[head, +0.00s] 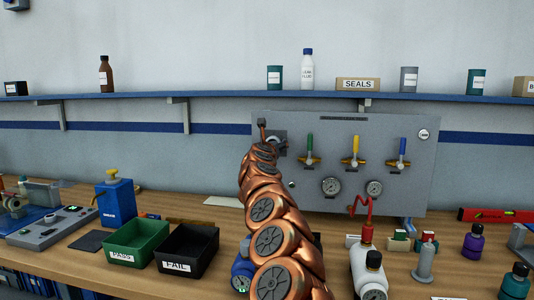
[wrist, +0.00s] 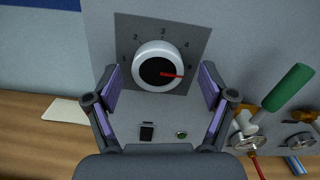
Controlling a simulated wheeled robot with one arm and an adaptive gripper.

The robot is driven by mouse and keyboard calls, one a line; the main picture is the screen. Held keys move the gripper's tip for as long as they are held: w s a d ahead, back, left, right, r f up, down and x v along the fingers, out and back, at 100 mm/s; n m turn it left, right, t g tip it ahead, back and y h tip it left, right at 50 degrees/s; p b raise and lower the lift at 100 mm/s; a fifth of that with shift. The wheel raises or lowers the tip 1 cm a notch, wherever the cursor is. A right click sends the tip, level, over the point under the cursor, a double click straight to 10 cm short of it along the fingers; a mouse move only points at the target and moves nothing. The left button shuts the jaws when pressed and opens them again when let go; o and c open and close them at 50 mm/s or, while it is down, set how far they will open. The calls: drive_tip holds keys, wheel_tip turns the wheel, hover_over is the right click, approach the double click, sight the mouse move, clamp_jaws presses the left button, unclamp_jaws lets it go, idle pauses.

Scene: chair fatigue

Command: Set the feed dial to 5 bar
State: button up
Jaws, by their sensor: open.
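The feed dial (wrist: 143,58) is a round white knob with a dark centre and a red pointer, on a dark square plate. Numbers 1 to 4 run around its top from left to right. The mark at the right is mostly hidden beside my right finger. The red pointer points right and slightly down, toward that mark. My gripper (wrist: 158,72) is open, with one finger on each side of the knob and visible gaps to it.
The grey panel (head: 400,200) also carries green (head: 309,145), yellow (head: 355,147) and blue (head: 402,147) valve handles. The green handle stands close to the right of my gripper. Two gauges (head: 331,187) sit below. Bins (head: 137,243) and several bottles stand on the bench.

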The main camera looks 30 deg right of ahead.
drive_tip(key=v, duration=1.1)
drive_tip(key=shift+a+f, duration=0.25)
idle(1.1)
drive_tip(key=shift+s, duration=0.1)
idle(0.4)
